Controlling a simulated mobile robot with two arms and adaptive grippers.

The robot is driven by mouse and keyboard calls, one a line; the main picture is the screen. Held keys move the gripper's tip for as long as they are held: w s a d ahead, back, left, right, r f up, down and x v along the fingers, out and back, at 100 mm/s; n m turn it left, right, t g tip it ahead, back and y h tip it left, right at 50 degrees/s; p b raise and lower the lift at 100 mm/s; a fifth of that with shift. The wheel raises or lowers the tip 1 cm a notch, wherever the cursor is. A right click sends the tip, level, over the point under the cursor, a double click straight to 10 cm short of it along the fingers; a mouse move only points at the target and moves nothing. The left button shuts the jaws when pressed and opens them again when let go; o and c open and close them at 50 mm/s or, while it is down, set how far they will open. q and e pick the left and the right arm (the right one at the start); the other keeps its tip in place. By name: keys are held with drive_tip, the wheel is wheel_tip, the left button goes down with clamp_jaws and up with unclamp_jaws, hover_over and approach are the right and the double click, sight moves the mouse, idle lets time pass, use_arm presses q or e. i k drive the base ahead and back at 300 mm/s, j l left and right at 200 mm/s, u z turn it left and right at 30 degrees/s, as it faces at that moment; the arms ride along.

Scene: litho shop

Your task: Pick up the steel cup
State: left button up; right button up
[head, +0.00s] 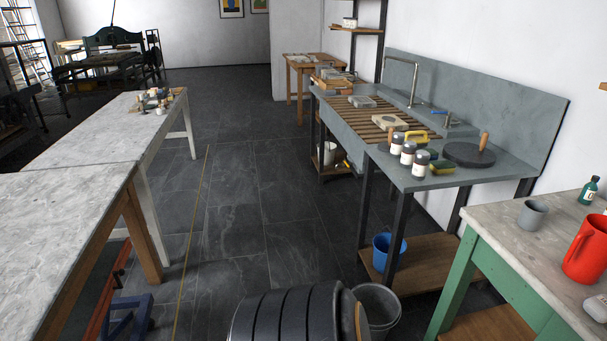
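A small grey cup (532,214), which looks like the steel cup, stands upright on the pale top of the green-framed table (480,222) at the right. It is near the back left part of the visible top, left of a large red jug (585,248). Its material is hard to tell at this size. Neither of my grippers is in view.
A green bottle (588,190) stands behind the red jug. A grey sink bench (420,180) with several bottles is beyond the table. A blue bucket (388,256) and grey bin (380,305) are low down. The tiled floor (235,215) between the benches is mostly clear.

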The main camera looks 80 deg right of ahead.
sight(533, 214)
drive_tip(key=z, duration=4.2)
drive_tip(key=i+z, duration=0.1)
drive_tip(key=i, duration=0.2)
